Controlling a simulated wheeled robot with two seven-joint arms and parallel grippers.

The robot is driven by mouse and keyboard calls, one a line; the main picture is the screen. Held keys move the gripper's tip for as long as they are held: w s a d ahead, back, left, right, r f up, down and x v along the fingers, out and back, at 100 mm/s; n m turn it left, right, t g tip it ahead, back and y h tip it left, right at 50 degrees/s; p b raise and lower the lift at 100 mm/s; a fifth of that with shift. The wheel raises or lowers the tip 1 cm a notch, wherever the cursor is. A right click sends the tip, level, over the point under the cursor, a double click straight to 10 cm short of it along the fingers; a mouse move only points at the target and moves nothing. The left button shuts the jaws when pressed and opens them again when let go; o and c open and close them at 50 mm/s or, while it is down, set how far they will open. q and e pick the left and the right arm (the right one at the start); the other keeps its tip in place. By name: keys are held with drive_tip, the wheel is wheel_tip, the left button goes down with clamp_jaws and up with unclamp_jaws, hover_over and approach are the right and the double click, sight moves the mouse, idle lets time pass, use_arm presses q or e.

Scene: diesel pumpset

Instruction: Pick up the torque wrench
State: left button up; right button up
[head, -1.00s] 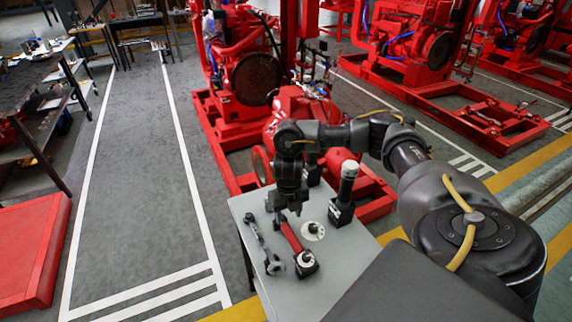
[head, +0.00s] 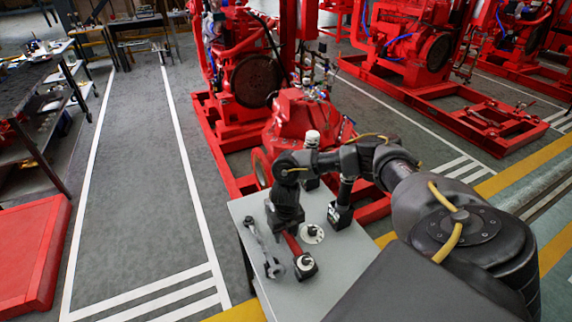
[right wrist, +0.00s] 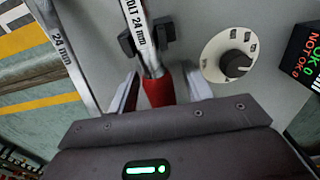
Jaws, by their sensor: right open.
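The torque wrench has a red handle (head: 292,242) and lies on the grey table, with a black round-faced part (head: 305,265) at its near end. In the right wrist view its silver shaft (right wrist: 148,45), marked 24 mm, runs up from the red grip (right wrist: 158,92). My right gripper (head: 287,226) is low over the handle and hides part of it. In the right wrist view the open right gripper (right wrist: 160,90) has one finger on each side of the red grip, with gaps visible. My left gripper is not in view.
A silver wrench (head: 262,248) lies just left on the table (head: 335,262). A white dial with a black knob (head: 312,233) is close on the right. Behind it stands a black box (head: 340,215), lettered OK / NOT OK. Red pump machinery (head: 300,115) is beyond the table.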

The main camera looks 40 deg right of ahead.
clamp_jaws()
drive_tip(key=shift+w+r, duration=0.1)
idle(0.3)
drive_tip(key=shift+r+b, duration=0.35)
drive_tip(key=shift+r, duration=0.15)
drive_tip(key=shift+w+a+r+b, duration=0.1)
drive_tip(key=shift+r+b, duration=0.15)
drive_tip(key=shift+r, duration=0.35)
drive_tip(key=shift+w+a+r+b, duration=0.1)
drive_tip(key=shift+r+b, duration=0.15)
drive_tip(key=shift+r, duration=0.3)
drive_tip(key=w+a+r+b, duration=0.1)
drive_tip(key=w+a+r, duration=0.7)
drive_tip(key=a+r, duration=0.1)
drive_tip(key=shift+w+a+r, duration=0.35)
drive_tip(key=shift+w+a, duration=0.05)
drive_tip(key=shift+a, duration=0.2)
